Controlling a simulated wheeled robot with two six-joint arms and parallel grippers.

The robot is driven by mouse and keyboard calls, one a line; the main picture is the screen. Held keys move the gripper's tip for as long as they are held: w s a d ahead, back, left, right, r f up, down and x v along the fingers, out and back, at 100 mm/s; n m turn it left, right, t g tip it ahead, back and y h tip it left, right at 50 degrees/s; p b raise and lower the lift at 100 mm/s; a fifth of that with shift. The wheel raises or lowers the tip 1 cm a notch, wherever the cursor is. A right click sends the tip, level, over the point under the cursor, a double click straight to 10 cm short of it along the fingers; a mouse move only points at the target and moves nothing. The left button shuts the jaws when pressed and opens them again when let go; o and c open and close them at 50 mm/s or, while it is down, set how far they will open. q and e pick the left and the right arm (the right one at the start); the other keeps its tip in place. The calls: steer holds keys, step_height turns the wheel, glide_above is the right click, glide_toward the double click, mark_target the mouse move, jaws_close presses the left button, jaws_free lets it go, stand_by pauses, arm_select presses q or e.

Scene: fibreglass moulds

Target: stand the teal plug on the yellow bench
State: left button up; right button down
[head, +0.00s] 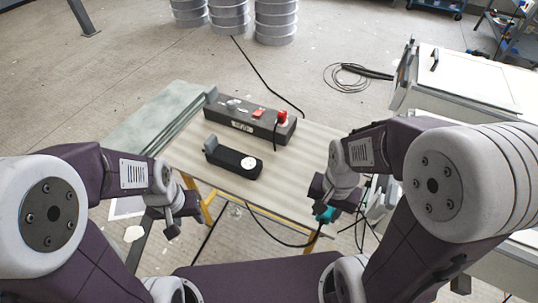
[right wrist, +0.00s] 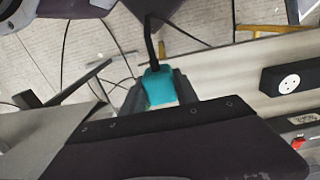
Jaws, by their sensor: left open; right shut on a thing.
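The teal plug (head: 324,215) is held in my right gripper (head: 325,206), beside the front right corner of the bench in the head view. In the right wrist view the plug (right wrist: 158,88) sits between the two fingers, with a black cable coming off it. The yellow bench (head: 295,180) has a pale top and yellow legs. The bench top (right wrist: 228,75) shows to the right of the plug in the right wrist view. The plug's height against the top is unclear. My left gripper (head: 171,226) is open and empty, off the front left of the bench.
A black socket block (head: 234,157) and a long dark power strip (head: 250,120) with a red plug (head: 282,117) lie on the bench. The front right of the top is clear. Greenish sheets (head: 150,125) lie left. A white cabinet (head: 465,80) stands right.

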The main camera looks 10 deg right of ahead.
steer(key=shift+w+a+f, duration=0.1)
steer(key=shift+w+a, duration=0.15)
steer(key=shift+d, duration=0.1)
steer(key=p, duration=0.2)
steer(key=w+p, duration=0.1)
steer(key=p, duration=0.2)
steer(key=shift+w+d, duration=0.2)
steer(key=shift+d, duration=0.15)
steer(key=w+d+f, duration=0.1)
steer(key=w+f, duration=0.1)
steer(key=w, duration=0.1)
steer(key=w+d+f+b, duration=0.1)
steer(key=w+f, duration=0.1)
steer(key=w, duration=0.1)
steer(key=w+d+f, duration=0.1)
steer(key=w+f, duration=0.1)
steer(key=w, duration=0.1)
steer(key=shift+f+b, duration=0.35)
steer(key=shift+f, duration=0.05)
steer(key=shift+w+d+f, duration=0.1)
steer(key=shift+w+f, duration=0.05)
steer(key=shift+w, duration=0.15)
step_height(320, 180, down, 4)
steer(key=shift+s+r+b, duration=0.1)
steer(key=shift+r+b, duration=0.05)
steer(key=shift+b, duration=0.3)
steer(key=shift+f, duration=0.2)
